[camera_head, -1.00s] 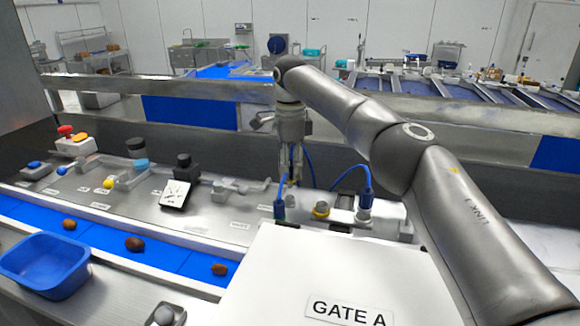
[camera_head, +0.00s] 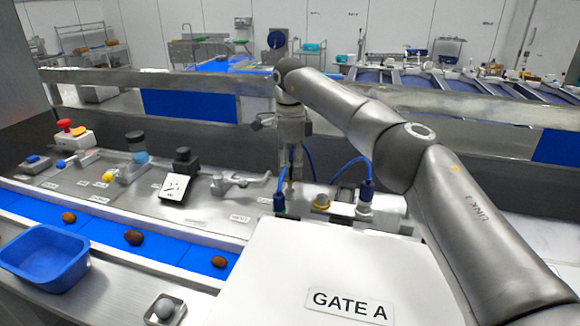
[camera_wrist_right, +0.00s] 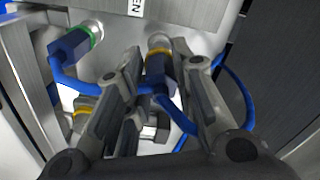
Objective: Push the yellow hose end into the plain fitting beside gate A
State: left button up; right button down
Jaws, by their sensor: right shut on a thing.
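My right gripper (camera_wrist_right: 165,100) is shut on a dark blue hose end, the yellow hose end (camera_wrist_right: 157,68); a dull tan-yellow band shows at its tip. The tip meets a metal fitting (camera_wrist_right: 157,42) in the right wrist view; I cannot tell how deep it sits. In the head view my right gripper (camera_head: 291,185) points down beside a blue hose end (camera_head: 279,201), behind the GATE A box (camera_head: 270,262). A fitting with a yellow ring (camera_head: 320,203) stands to the right, with no hose on it. My left gripper is not in view.
Another blue hose end (camera_head: 366,190) stands on a fitting further right; a green-ringed one (camera_wrist_right: 72,45) shows in the right wrist view. Blue hose loops pass close to my fingers. A lever (camera_head: 240,181) and gauge box (camera_head: 176,186) stand to the left on the panel.

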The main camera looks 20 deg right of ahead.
jog(key=shift+f+p, duration=0.15)
jog(key=shift+p, duration=0.8)
dwell(0.7)
jog(key=shift+f, duration=1.3)
dwell(1.0)
jog(key=c, duration=1.9)
grip_release()
jog(key=o, duration=0.8)
jog(key=shift+c, duration=0.2)
jog(key=o, duration=0.3)
jog(key=shift+o, duration=0.2)
